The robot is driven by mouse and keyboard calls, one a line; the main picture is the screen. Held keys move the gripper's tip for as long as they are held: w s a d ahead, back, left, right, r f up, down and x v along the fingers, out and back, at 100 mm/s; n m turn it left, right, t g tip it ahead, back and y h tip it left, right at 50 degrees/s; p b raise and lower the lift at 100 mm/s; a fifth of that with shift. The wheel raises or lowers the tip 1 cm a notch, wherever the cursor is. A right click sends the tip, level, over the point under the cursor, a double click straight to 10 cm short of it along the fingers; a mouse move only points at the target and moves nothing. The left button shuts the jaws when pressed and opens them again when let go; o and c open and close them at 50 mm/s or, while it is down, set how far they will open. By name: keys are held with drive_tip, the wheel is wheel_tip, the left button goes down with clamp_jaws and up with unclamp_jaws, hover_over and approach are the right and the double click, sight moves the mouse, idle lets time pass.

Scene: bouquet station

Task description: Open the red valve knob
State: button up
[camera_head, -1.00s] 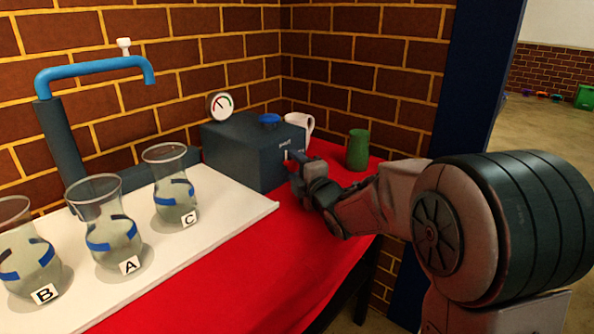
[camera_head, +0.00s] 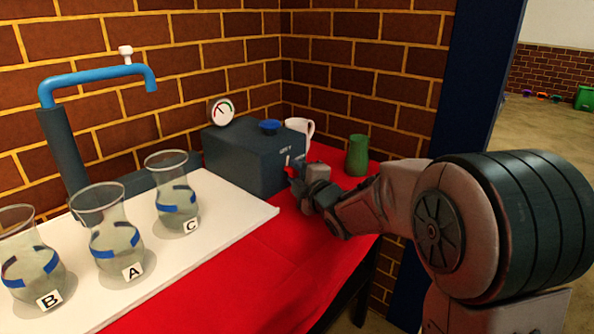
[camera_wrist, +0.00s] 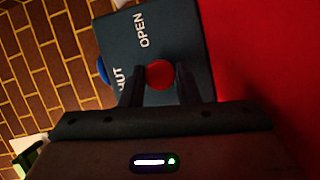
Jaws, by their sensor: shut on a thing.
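The red valve knob (camera_wrist: 160,74) is on the front face of the dark grey-blue box (camera_head: 240,160). In the wrist view the box face (camera_wrist: 190,30) carries the white words OPEN and SHUT, the latter partly hidden. My gripper (camera_wrist: 160,84) is shut on the red knob, with one dark finger on each side of it. In the head view a small red bit of the knob (camera_head: 290,172) shows beside my gripper (camera_head: 293,178). The fingers hide most of the knob there.
A blue knob (camera_head: 269,127) and a gauge (camera_head: 222,112) are on the box. A white mug (camera_head: 298,126) and a green vase (camera_head: 357,156) stand near it. Glass vases A (camera_head: 115,235), B (camera_head: 30,260) and C (camera_head: 175,200) stand on the white board (camera_head: 215,245), left of my arm.

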drive_tip(key=m+g+p, duration=0.1)
drive_tip(key=p, duration=0.2)
drive_tip(key=r+m+p, duration=0.1)
drive_tip(key=m+p, duration=0.1)
drive_tip(key=p, duration=0.1)
drive_tip(key=shift+d+m+g, duration=0.1)
drive_tip(key=shift+m+g, duration=0.2)
drive_tip(key=shift+g, duration=0.1)
drive_tip(key=m+g+p, duration=0.1)
drive_tip(key=m+p, duration=0.2)
drive_tip(key=p, duration=0.4)
drive_tip(key=shift+w+r+g+p, duration=0.1)
drive_tip(key=shift+g+p, duration=0.2)
drive_tip(key=m+g+y+p, duration=0.1)
drive_tip(key=m+g+p, duration=0.1)
drive_tip(key=p, duration=0.7)
drive_tip(key=shift+d+m, duration=0.1)
drive_tip(key=shift+m, duration=0.6)
drive_tip(key=m+g+p, duration=0.1)
drive_tip(key=p, duration=0.2)
drive_tip(key=shift+w+f+y, duration=0.1)
drive_tip(key=shift+f+y, duration=0.1)
drive_tip(key=shift+y, duration=0.2)
drive_tip(key=shift+f+m+p, duration=0.1)
drive_tip(key=shift+m+p, duration=0.2)
drive_tip(key=shift+p, duration=0.3)
drive_tip(key=shift+f, duration=0.1)
drive_tip(key=o, duration=1)
drive_tip(key=shift+c, duration=0.2)
